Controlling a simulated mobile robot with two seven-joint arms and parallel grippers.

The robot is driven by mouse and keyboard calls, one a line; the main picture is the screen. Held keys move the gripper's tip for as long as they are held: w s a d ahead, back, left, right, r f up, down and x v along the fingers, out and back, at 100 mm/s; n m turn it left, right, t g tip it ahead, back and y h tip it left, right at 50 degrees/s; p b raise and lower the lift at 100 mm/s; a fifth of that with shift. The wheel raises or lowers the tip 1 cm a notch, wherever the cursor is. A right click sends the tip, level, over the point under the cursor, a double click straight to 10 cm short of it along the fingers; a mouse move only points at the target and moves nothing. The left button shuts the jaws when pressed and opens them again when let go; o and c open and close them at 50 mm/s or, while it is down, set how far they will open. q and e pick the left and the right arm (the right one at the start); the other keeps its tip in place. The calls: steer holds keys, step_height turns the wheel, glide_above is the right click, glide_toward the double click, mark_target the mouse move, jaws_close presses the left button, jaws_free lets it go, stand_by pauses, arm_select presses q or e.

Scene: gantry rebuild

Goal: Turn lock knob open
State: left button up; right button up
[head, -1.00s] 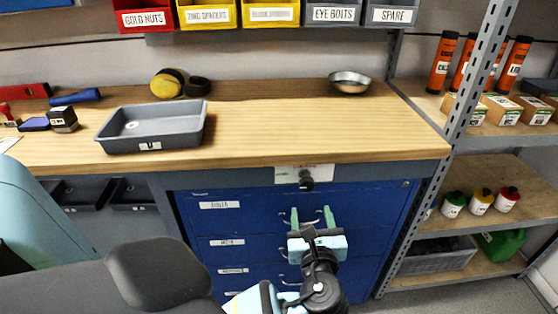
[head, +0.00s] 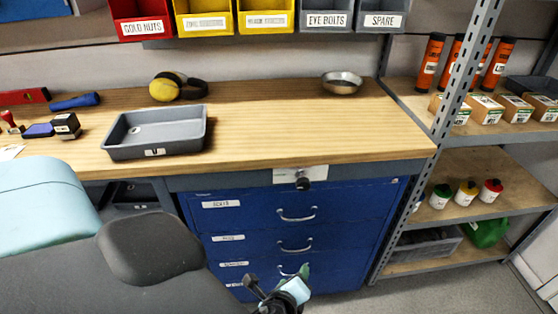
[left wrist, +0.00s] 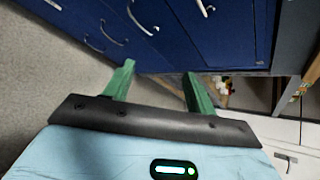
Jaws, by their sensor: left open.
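The lock knob (head: 303,183) is a small black knob on a white plate (head: 300,175) on the bench's front rail, just above the blue drawer cabinet (head: 260,231). The knob's exact turn angle is too small to tell. My left gripper (head: 301,276) is low in front of the lower drawers, well below the knob and apart from it. In the left wrist view the two green fingers (left wrist: 159,70) are spread with nothing between them. The knob does not show in that view. My right gripper is not in view.
Drawer handles (head: 297,215) stick out from the blue front near my left gripper. A grey tray (head: 185,133) and a metal bowl (head: 341,83) stand on the wooden bench top (head: 265,130). A metal shelf post (head: 461,75) bounds the right side. The space before the knob is clear.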

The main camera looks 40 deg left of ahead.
arm_select(q)
steer(key=s+d+f+n+g+h+p, duration=0.1)
steer(key=s+d+f+n+h+p, duration=0.1)
steer(key=s+n, duration=0.2)
steer(key=shift+s+f+h, duration=0.3)
steer(key=shift+s+h, duration=0.1)
steer(key=shift+s, duration=0.85)
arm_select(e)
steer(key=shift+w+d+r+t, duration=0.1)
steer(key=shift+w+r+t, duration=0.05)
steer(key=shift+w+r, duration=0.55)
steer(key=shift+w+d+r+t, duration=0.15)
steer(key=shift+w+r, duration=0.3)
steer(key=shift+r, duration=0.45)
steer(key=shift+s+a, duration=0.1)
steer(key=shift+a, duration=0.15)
